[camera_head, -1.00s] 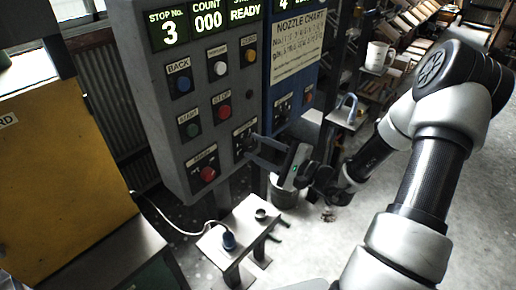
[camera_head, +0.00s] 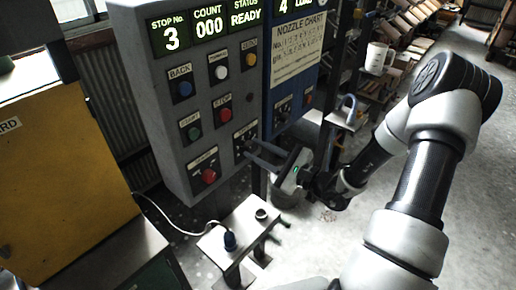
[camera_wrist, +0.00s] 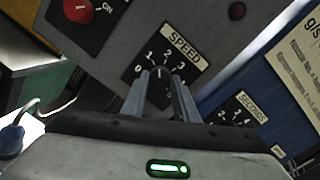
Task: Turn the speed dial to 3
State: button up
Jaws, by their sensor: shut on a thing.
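The speed dial (camera_wrist: 160,96) is a dark knob with a white mark, on a black plate labelled SPEED with numbers around it. In the wrist view it sits between the fingers of my gripper (camera_wrist: 160,78). The fingers are shut on it, one on each side. Its white mark points up in the picture, about between 1 and 2; the exact setting is hard to read. In the head view my gripper (camera_head: 248,152) reaches the lower right of the grey control panel (camera_head: 150,110), and its fingers largely hide the dial.
A red knob (camera_wrist: 78,9) is at the wrist view's upper left. A SECONDS dial plate (camera_wrist: 236,110) is on the blue panel to the right. A small metal stand (camera_head: 240,232) is below.

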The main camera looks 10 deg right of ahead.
jog(key=m+p, duration=0.3)
jog(key=m, duration=0.3)
jog(key=shift+s+m+t, duration=0.1)
jog(key=shift+m+t, duration=0.3)
jog(key=m+p, duration=0.1)
jog(key=m, duration=0.2)
jog(key=m+p, duration=0.2)
jog(key=m, duration=0.2)
jog(key=shift+s+a+f+t+h, duration=0.1)
jog(key=shift+a+t+h, duration=0.05)
jog(key=shift+t+h, duration=0.25)
jog(key=o, duration=1.1)
jog(key=shift+c, duration=0.2)
jog(key=b+v, duration=0.2)
jog(key=v, duration=1.5)
jog(key=shift+s, duration=0.2)
